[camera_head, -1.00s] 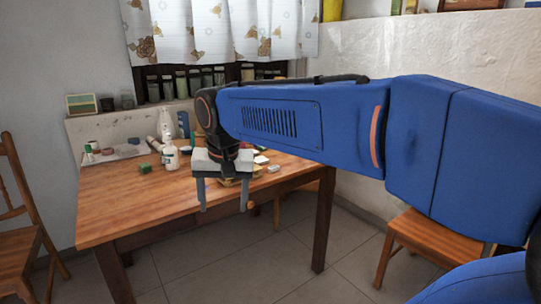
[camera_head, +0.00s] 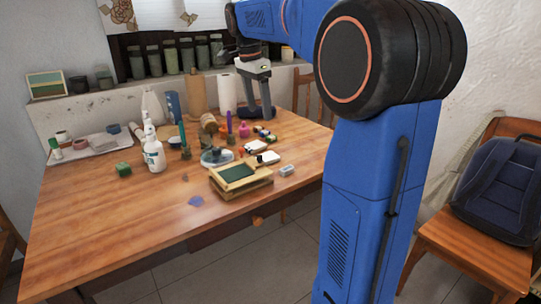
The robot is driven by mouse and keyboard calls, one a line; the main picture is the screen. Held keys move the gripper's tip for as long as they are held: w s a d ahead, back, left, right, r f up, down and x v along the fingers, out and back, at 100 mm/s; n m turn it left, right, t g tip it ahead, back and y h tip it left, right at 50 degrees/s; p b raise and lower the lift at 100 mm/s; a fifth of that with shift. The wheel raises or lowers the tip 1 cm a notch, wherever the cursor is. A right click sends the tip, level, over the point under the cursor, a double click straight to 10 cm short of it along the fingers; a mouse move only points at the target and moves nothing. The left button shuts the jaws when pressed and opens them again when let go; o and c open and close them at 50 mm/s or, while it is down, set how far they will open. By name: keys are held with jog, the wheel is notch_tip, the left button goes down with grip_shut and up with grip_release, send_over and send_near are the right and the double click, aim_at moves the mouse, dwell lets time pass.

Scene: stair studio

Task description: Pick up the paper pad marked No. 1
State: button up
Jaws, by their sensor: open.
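I cannot make out a No. 1 mark on anything in view. Two small flat white things, one behind (camera_head: 255,147) and one in front (camera_head: 268,157), lie on the right half of the wooden table (camera_head: 110,215) and may be paper pads. My gripper (camera_head: 257,112) is open and empty, fingers pointing down, over the far right part of the table, behind these white things. My blue arm covers the right side of the view.
A wooden box with a green top (camera_head: 236,175) sits near the table's front edge, with a small pale block (camera_head: 287,170) beside it. A white spray bottle (camera_head: 153,153), rolls, jars and a tray (camera_head: 95,145) stand further back. The table's left front is clear.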

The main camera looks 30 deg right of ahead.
send_over(266, 157)
jog(key=f, duration=1.1)
jog(key=shift+w+a+f, duration=0.1)
jog(key=shift+w+a, duration=0.15)
jog(key=shift+s+d+f, duration=0.1)
jog(key=shift+f, duration=1.3)
jog(key=shift+s+d+f, duration=0.1)
jog(key=shift+f, duration=1.25)
jog(key=shift+c, duration=0.7)
jog(key=c, duration=1)
